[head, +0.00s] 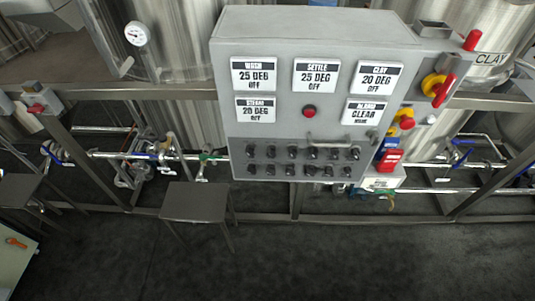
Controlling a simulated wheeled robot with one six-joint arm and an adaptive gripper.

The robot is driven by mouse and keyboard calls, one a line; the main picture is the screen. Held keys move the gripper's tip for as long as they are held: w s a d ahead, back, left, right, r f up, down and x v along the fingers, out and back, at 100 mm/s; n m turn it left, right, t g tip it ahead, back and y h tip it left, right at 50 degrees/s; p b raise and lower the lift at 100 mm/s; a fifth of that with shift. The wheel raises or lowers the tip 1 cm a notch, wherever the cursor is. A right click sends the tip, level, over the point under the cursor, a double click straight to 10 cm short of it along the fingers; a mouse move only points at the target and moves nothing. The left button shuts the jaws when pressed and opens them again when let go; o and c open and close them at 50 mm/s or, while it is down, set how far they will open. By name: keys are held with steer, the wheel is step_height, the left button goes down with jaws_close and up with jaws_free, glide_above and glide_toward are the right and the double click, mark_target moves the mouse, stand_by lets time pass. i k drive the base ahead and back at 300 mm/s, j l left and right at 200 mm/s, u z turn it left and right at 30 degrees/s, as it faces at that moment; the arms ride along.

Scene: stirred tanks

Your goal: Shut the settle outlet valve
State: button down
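My gripper is not in view. The settle outlet valve cannot be picked out for certain; no valve label is readable. Pipe valves show along the low pipe run: a blue-handled valve (166,151) and a green-handled valve (207,157) left of the grey control panel (265,40), another blue-handled valve (50,152) at far left, and a blue-handled valve (459,148) at right. The panel hides the pipes behind it. Its settle display (316,76) reads 25 DEG, OFF. Handle positions are too small to tell.
A dark stool-like stand (196,202) stands before the pipes. Frame rails and posts (290,217) run across the tanks. The clay tank (500,45) is at upper right, a gauge (136,34) at upper left. A pale cabinet (14,258) is lower left. The foreground floor (330,260) is clear.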

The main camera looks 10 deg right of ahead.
mark_target(133, 153)
steer(key=k+l, duration=0.3)
steer(key=i+j+u, duration=0.15)
steer(key=i+j, duration=0.3)
steer(key=i+j+u, duration=0.15)
steer(key=i+j, duration=0.2)
steer(key=i, duration=0.2)
steer(key=i+j+u, duration=0.15)
steer(key=i+j, duration=0.2)
steer(key=i, duration=0.15)
steer(key=i+j+u, duration=0.15)
steer(key=i, duration=0.4)
steer(key=j, duration=0.1)
